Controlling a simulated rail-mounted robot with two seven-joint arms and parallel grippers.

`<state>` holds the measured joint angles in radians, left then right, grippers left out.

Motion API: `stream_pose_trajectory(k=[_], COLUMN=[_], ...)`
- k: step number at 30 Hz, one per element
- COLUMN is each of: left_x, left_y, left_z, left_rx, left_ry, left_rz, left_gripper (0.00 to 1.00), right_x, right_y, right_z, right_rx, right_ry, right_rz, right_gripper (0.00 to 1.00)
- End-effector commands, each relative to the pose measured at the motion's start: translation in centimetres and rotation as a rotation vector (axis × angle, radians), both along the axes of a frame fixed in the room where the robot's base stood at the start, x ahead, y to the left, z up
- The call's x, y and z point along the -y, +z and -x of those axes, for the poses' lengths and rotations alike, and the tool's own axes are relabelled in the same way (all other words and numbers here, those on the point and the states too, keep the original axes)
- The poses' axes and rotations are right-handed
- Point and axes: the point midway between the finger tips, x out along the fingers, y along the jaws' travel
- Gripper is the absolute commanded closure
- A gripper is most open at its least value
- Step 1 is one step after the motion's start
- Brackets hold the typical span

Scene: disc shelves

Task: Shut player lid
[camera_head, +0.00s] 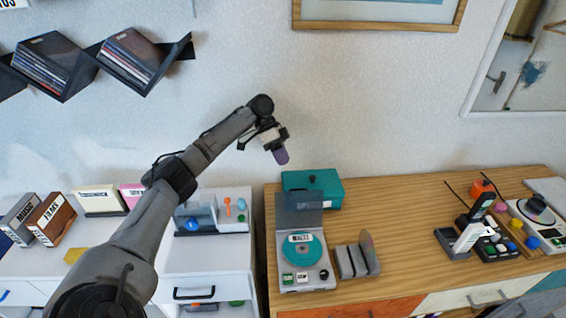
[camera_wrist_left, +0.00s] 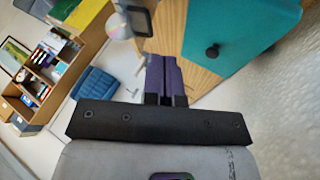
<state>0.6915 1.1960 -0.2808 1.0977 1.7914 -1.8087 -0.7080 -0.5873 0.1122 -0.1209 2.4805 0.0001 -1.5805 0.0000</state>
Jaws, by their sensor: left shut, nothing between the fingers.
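The player (camera_head: 304,262) is a pale grey box on the wooden cabinet top, with a teal disc (camera_head: 302,250) labelled "WALTZ" in it. Its dark see-through lid (camera_head: 299,208) stands raised at the player's back edge, so the player is open. My left gripper (camera_head: 281,155) is above and behind the lid, near the wall, apart from it. Its purple fingers are shut with nothing between them; they show in the left wrist view (camera_wrist_left: 165,80). My right gripper is not in view.
A teal box (camera_head: 326,187) with a dark knob stands behind the player; it also shows in the left wrist view (camera_wrist_left: 240,40). A grey slotted rack (camera_head: 350,262) holding a disc stands right of the player.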

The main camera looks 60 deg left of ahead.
Motion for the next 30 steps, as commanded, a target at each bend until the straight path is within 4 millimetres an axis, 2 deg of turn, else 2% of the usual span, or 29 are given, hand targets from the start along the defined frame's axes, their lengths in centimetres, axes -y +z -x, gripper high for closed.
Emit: stream_pose_trajectory(k=[1, 6, 13, 19, 30], left_x=[0.5, 2.2, 3.9, 4.6, 4.7], left_y=[-1.0, -3.1, -5.3, -6.1, -6.2], left_z=[-0.1, -0.5, -1.0, -1.3, -1.3], left_rx=[-0.005, -0.004, -0.003, -0.003, -0.002], left_ry=[-0.002, -0.001, 0.001, 0.002, 0.002], left_rz=[-0.001, -0.001, -0.001, 0.000, -0.001], left_gripper=[1.00, 1.00, 1.00, 1.00, 1.00], right_x=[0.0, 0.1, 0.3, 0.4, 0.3], right_y=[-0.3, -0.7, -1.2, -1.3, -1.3], right_z=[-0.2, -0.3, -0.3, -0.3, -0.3], right_rx=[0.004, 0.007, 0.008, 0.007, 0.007], right_ry=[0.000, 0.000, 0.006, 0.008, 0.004], right_rz=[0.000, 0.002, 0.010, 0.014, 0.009], right_gripper=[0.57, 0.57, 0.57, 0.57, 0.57])
